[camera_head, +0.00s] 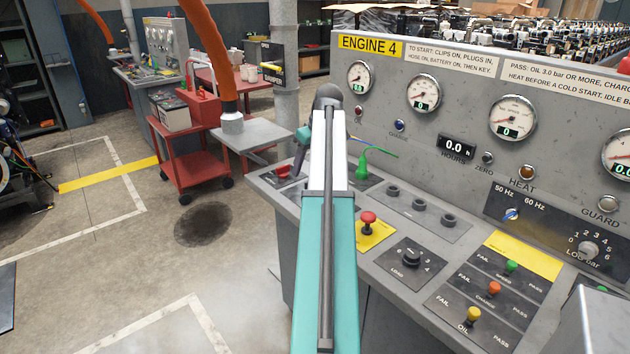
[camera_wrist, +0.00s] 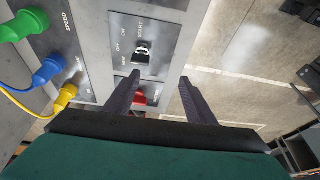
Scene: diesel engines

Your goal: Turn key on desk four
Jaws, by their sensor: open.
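Desk four, the grey console (camera_head: 460,255), carries an "ENGINE 4" label (camera_head: 370,45) in the head view. The key switch (camera_wrist: 141,50) shows in the wrist view on a dark plate marked OFF, ON and START. My gripper (camera_wrist: 159,79) is open and empty. Its two dark fingers point toward the desk edge, with the left fingertip just below the key and the right one over the floor. The key is not between the fingers. In the head view my own arm hides the key switch and most of the gripper.
A red knob (camera_wrist: 140,98) lies beside the left finger. Green (camera_wrist: 22,24), blue (camera_wrist: 48,70) and yellow (camera_wrist: 64,97) plugs stand left of the key. The floor left of the desk is open.

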